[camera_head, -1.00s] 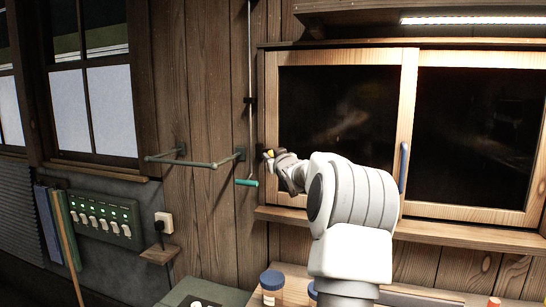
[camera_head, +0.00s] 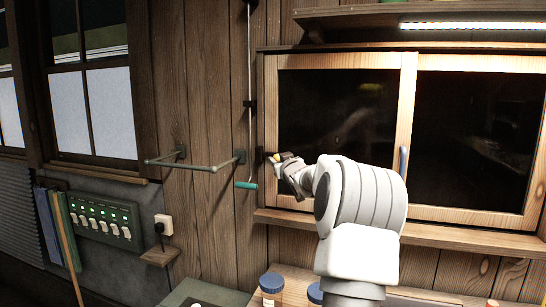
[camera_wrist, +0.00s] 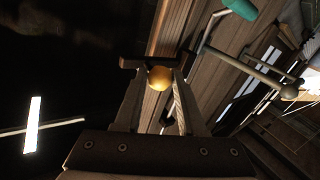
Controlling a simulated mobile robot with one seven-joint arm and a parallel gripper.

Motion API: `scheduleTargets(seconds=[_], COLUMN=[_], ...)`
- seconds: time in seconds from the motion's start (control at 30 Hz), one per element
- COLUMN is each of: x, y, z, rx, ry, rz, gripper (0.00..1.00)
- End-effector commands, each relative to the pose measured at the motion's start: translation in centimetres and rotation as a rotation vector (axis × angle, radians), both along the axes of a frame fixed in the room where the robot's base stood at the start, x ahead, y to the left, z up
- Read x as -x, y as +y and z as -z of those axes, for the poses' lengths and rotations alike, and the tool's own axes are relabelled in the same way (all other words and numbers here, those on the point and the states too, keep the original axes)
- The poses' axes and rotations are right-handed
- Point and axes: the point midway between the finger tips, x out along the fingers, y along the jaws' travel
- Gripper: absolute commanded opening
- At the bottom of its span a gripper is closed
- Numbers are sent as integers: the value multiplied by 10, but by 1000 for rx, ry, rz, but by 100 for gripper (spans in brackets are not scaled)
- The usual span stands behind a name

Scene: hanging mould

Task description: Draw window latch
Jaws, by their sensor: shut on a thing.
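The window latch has a round yellow knob (camera_wrist: 159,77) and a dark bracket (camera_wrist: 133,63) at the left edge of the wooden-framed window (camera_head: 410,110). My gripper (camera_head: 276,160) is at this edge in the head view. In the wrist view my gripper (camera_wrist: 160,80) has one finger on each side of the knob and is shut on it. In the head view only a small yellow bit of the knob (camera_head: 275,157) shows beside the fingers. How far the bolt is drawn cannot be told.
A metal rail (camera_head: 195,165) juts from the plank wall left of my gripper. A thin hanging rod (camera_head: 250,75) with a teal handle (camera_head: 246,185) is close beside it. A blue window handle (camera_head: 403,160) is to the right. Jars (camera_head: 271,285) stand below.

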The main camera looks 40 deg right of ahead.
Motion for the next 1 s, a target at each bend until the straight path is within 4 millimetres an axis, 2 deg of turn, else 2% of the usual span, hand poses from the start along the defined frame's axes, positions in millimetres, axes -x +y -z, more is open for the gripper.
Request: scheduleTargets(seconds=[0.13,0.4,0.43,0.57,0.6,1.0], x=[16,17,17,17,17,22], y=[-9,-9,-8,-8,-8,-5], z=[-1,1,1,1,0,0], rx=[-3,-2,-2,-2,-2,0], ry=[3,2,2,1,1,1], rz=[3,2,2,1,1,1], gripper=[0,0,43,66,68,68])
